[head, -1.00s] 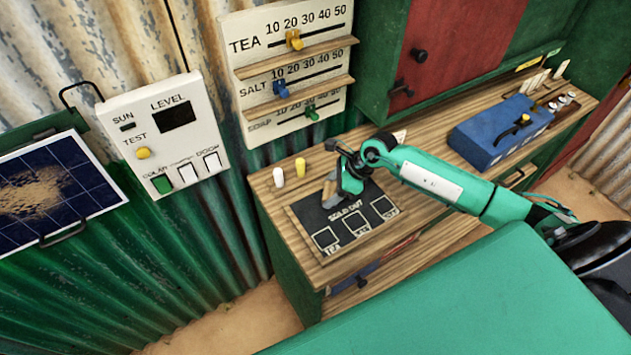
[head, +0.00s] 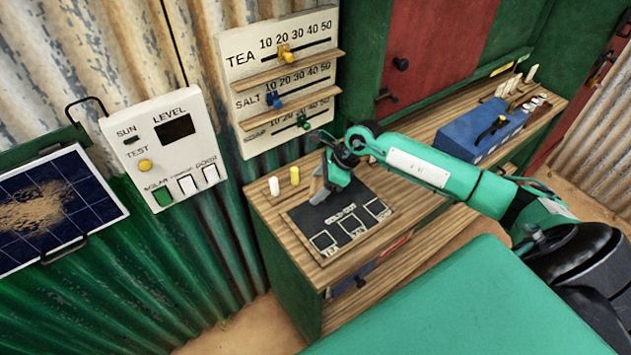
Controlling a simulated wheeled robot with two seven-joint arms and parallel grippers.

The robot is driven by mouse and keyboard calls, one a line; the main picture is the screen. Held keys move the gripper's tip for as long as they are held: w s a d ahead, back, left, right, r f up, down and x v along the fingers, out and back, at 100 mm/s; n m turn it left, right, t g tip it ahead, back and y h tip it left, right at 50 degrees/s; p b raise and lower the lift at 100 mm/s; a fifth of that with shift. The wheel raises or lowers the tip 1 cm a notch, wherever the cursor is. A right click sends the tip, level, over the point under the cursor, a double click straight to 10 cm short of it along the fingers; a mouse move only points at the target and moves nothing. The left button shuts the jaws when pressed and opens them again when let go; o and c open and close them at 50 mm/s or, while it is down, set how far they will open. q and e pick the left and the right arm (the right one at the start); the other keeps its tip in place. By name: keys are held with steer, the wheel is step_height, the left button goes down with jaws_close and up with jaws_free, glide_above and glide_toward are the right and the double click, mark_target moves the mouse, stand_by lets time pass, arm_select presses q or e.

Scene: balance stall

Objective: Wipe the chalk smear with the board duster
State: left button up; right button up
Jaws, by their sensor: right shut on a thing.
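The black chalkboard (head: 309,221) lies on the wooden counter, with "SOLD OUT" and boxed labels in white along its front. My right gripper (head: 327,179) is over the board's back part, shut on the board duster (head: 318,190), a small brown and grey block. The duster is tilted, and its lower end is at or just above the board; I cannot tell if it touches. I cannot make out a chalk smear; the gripper and duster cover part of the board. My left gripper is not in view.
A white chalk (head: 273,186) and a yellow chalk (head: 295,176) stand on the counter (head: 268,204) behind the board's left side. A blue box (head: 478,135) stands farther right. A panel with sliders (head: 283,80) hangs on the wall behind.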

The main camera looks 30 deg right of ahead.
steer(key=shift+r, duration=1)
